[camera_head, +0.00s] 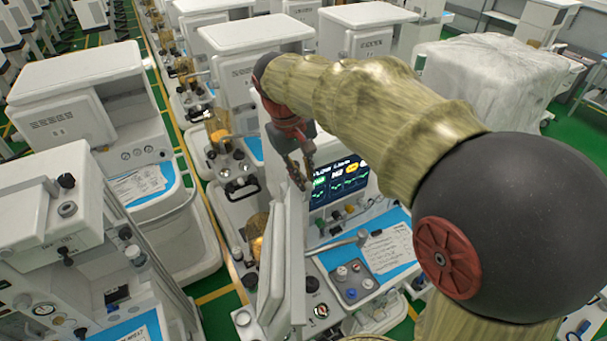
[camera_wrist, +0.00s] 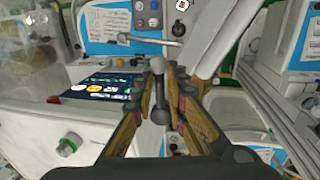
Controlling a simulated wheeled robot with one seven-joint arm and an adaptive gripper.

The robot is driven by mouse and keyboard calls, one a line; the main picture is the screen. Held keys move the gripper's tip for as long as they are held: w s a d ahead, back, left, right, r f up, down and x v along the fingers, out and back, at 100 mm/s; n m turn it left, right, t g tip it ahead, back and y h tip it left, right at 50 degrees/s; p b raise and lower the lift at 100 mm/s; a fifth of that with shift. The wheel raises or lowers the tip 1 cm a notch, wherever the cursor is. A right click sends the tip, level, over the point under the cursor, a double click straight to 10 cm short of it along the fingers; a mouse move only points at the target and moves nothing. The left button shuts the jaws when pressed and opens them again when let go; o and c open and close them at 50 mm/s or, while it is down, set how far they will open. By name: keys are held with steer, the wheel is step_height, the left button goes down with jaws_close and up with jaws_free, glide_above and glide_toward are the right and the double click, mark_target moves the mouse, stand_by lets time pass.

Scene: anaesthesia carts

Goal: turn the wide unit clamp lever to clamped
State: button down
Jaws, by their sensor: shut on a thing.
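My gripper (camera_head: 297,178) is at the upper edge of upright white panels (camera_head: 296,255), left of a lit monitor (camera_head: 340,184). In the wrist view my gripper (camera_wrist: 164,88) has its fingers on both sides of a short lever (camera_wrist: 159,92) with a dark rounded knob and a paler end. The gripper is shut on this lever. In the head view the arm and fingers hide the lever. I cannot tell from these frames whether the lever stands at clamped.
A metal rod with a knob (camera_head: 345,243) sticks out over the work surface below the monitor; it also shows in the wrist view (camera_wrist: 150,39). A blue-edged worktop with papers (camera_head: 385,250) lies to its right. Other white carts (camera_head: 90,95) stand close on the left.

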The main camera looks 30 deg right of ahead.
steer(key=shift+a+r+m, duration=0.1)
steer(key=shift+m, duration=0.2)
steer(key=a+m, duration=0.1)
steer(key=m, duration=0.1)
steer(key=w+a+m+p, duration=0.1)
steer(key=m, duration=0.1)
steer(key=shift+a+g, duration=0.15)
steer(key=shift+g, duration=0.25)
steer(key=m, duration=0.1)
steer(key=w+a+m+p, duration=0.1)
steer(key=m, duration=0.1)
steer(key=a+m, duration=0.1)
steer(key=shift+w+r+m+g+y, duration=0.1)
steer(key=shift+w+m+g+y, duration=0.2)
steer(key=shift+m+g, duration=0.1)
steer(key=shift+w+a+m+g+y+p, duration=0.15)
steer(key=shift+w+m+p, duration=0.35)
steer(key=shift+m, duration=0.6)
steer(key=shift+w+a+m+g+y+p, duration=0.1)
steer(key=shift+w+a+m+y+p, duration=0.2)
steer(key=shift+w+m, duration=0.6)
steer(key=shift+w+a+m+g+y+p, duration=0.1)
steer(key=shift+w+a+m+y+p, duration=0.3)
steer(key=shift+m, duration=0.9)
steer(key=shift+d+h, duration=0.2)
steer(key=shift+h, duration=0.05)
steer(key=c, duration=1.9)
jaws_free()
steer(key=shift+s, duration=0.1)
